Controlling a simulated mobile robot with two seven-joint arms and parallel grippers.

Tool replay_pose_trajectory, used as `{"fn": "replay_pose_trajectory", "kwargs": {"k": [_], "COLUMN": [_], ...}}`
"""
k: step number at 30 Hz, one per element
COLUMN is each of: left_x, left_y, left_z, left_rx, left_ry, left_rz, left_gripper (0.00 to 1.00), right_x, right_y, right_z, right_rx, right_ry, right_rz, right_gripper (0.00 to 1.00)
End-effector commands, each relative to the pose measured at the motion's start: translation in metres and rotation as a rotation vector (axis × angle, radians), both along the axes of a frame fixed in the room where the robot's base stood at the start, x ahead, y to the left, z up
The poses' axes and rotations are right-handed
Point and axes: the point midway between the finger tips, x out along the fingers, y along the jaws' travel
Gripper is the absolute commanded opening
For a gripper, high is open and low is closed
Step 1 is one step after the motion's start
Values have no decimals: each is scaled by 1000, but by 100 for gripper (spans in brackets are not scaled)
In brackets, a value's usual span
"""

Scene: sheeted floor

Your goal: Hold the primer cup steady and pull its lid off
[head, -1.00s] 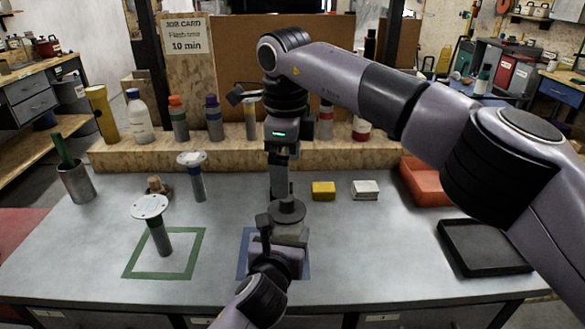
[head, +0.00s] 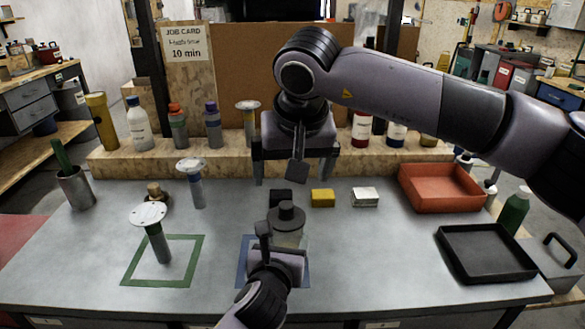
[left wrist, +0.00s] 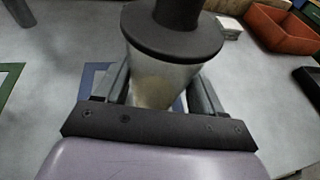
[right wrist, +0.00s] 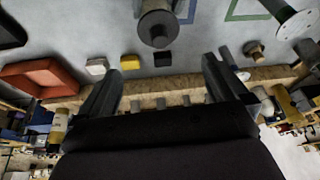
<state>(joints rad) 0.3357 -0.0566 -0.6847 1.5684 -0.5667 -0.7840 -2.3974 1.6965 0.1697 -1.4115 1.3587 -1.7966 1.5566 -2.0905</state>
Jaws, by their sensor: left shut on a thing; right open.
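The primer cup (head: 288,240) is a translucent cup standing at the blue-outlined square. Its dark grey lid (head: 286,217) with a round knob sits on top. My left gripper (head: 280,250) is shut around the cup's body from the front. In the left wrist view the cup (left wrist: 160,85) is between the fingers, and the lid (left wrist: 172,35) is on its rim. My right gripper (head: 294,177) is open and empty, above and behind the lid, fingers pointing down. In the right wrist view the lid (right wrist: 157,28) is beyond the spread fingers, apart from them.
Black (head: 281,197), yellow (head: 323,198) and white (head: 365,194) blocks lie behind the cup. A red bin (head: 440,207) and black tray (head: 486,277) are at right. A white-topped post (head: 149,214) stands by the green square. Bottles line the wooden shelf (head: 230,158) behind.

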Motion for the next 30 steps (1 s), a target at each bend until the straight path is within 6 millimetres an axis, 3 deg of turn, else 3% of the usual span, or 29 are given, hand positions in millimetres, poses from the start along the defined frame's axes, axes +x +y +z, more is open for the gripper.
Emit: {"fn": "replay_pose_trajectory", "kwargs": {"k": [8,21,30], "left_x": [0,0,0], "left_y": [0,0,0], "left_z": [0,0,0], "left_rx": [0,0,0], "left_ry": [-1,-1,-1], "left_rz": [0,0,0], "left_gripper": [14,14,14], "right_x": [-1,27,39], "right_y": [0,7,10], "right_z": [-7,-80,-108], "right_rx": [-31,-30,-30], "right_ry": [-23,-20,-23], "right_rz": [104,101,101], "right_gripper": [100,100,100]}}
